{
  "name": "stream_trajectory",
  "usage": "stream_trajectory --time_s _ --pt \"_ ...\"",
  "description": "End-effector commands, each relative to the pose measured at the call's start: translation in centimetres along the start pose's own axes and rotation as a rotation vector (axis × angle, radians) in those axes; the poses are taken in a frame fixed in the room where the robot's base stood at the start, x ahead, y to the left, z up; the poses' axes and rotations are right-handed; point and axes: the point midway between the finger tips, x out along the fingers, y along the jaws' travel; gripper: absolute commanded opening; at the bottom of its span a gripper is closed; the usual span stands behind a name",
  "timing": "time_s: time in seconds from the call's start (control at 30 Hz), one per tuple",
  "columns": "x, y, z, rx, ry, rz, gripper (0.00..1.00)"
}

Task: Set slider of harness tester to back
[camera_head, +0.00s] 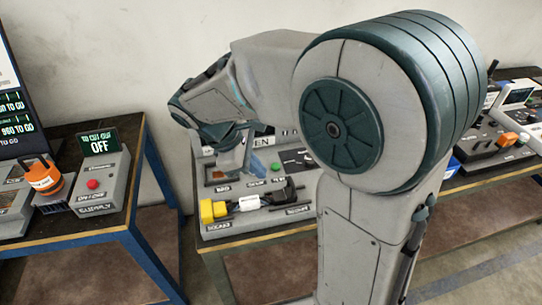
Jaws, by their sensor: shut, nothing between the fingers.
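A grey panel device (246,222) with a yellow connector (212,209), a white labelled piece and a black part (284,191) stands on the middle table. Behind it is another grey unit (215,170) with small labels, a green light and a dark screen, partly hidden by my arm. The labels are too small to tell which unit is the harness tester, and I cannot pick out its slider. My gripper (231,162) is shut and empty, pointing down over the left part of the rear unit. Its fingertips are small, and contact cannot be told.
My arm hides the middle table's right side. On the left table stand a grey supply box (101,185) with a red button and a screen reading OFF, and an orange part (44,178). More devices (505,135) crowd the right table. A gap separates the left and middle tables.

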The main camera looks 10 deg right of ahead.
Motion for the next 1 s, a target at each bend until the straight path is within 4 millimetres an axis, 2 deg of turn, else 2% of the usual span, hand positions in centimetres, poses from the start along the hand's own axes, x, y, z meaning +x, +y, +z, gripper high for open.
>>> stream_trajectory --time_s 0.03,0.1,0.3,0.77,0.87,1.0 --pt "-0.5 0.6 -1.3 -0.087 -0.039 0.014 0.00" --pt "-0.9 1.1 -2.5 -0.183 -0.084 0.031 0.00" --pt "-1.4 1.9 -4.6 -0.329 -0.155 0.058 0.00" --pt "-1.2 2.0 -4.7 -0.345 -0.164 0.060 0.00" --pt "-0.2 2.1 -4.5 -0.344 -0.166 0.058 0.00" --pt "2.2 2.3 -4.1 -0.346 -0.167 0.057 0.00"
